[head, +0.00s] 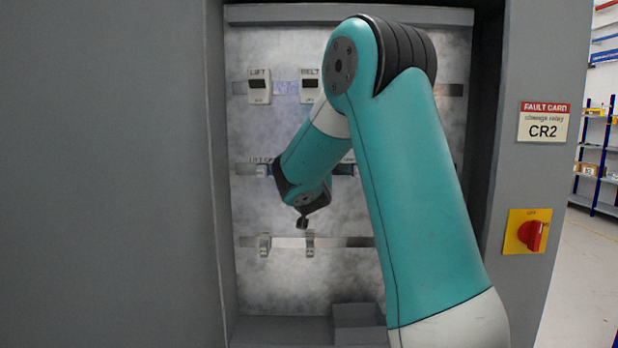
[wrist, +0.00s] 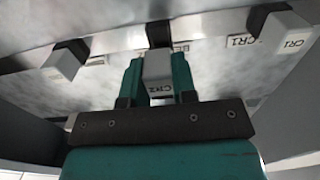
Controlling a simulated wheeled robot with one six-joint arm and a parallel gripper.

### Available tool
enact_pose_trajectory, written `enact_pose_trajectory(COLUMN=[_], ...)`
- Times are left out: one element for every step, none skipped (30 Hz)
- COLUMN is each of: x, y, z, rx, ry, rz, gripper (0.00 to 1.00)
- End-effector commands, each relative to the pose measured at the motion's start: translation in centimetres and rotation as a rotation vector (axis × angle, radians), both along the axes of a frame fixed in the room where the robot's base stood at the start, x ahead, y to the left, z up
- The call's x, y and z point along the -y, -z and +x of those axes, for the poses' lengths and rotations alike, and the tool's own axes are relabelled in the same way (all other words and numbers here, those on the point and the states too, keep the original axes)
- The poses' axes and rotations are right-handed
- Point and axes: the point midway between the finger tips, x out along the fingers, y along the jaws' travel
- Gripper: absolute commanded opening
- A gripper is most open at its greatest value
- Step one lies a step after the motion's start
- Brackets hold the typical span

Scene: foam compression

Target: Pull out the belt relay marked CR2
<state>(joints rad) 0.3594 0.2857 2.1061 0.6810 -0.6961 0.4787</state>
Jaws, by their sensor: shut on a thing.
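In the wrist view my gripper (wrist: 156,72) has its two teal fingers on either side of a grey relay marked CR2 (wrist: 157,68) and is shut on it. A dark socket (wrist: 159,33) on the rail shows directly behind the relay. I cannot tell whether the relay is still seated in it. In the head view my arm covers the relay and the gripper's fingers. The fault card (head: 543,122) on the cabinet's right side reads CR2.
Relays marked CR1 (wrist: 291,42) stand to the right in the wrist view, and another grey relay (wrist: 62,64) to the left. The head view shows LIFT (head: 259,86) and BELT (head: 310,86) units above, a lower rail (head: 286,242), an open bin (head: 357,322) and a red switch (head: 531,235).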

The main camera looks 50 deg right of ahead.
Motion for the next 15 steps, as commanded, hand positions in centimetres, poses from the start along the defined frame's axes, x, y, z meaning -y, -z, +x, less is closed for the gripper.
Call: enact_pose_trajectory(x=[-0.2, -0.3, -0.4, -0.5, -0.6, -0.7, -0.8, -0.9, -1.0, -1.1, -1.2, -1.3, -1.4, -1.5, -1.6], y=[0.2, 0.2, 0.2, 0.2, 0.2, 0.2, 0.2, 0.2, 0.1, 0.1, 0.1, 0.1, 0.1, 0.1, 0.1], z=[-0.1, -0.2, -0.3, -0.4, -0.5, -0.6, -0.7, -0.7, -0.8, -0.9, -1.0, -1.1, -1.2, -1.2, -1.3], rx=[0.001, 0.001, 0.001, 0.001, 0.001, -0.001, -0.001, 0.000, 0.000, 0.001, 0.001, 0.001, 0.001, 0.001, 0.000], ry=[0.000, 0.000, 0.000, 0.000, 0.000, 0.000, 0.000, -0.001, -0.001, -0.001, -0.001, -0.001, -0.001, -0.001, 0.000], rz=[-0.001, 0.000, 0.001, 0.001, 0.001, 0.001, 0.001, 0.000, 0.000, 0.000, 0.000, -0.001, -0.001, -0.001, 0.000], gripper=[0.00, 0.00, 0.00, 0.00, 0.00, 0.00, 0.00, 0.00, 0.00, 0.00, 0.00, 0.00, 0.00, 0.00, 0.00])
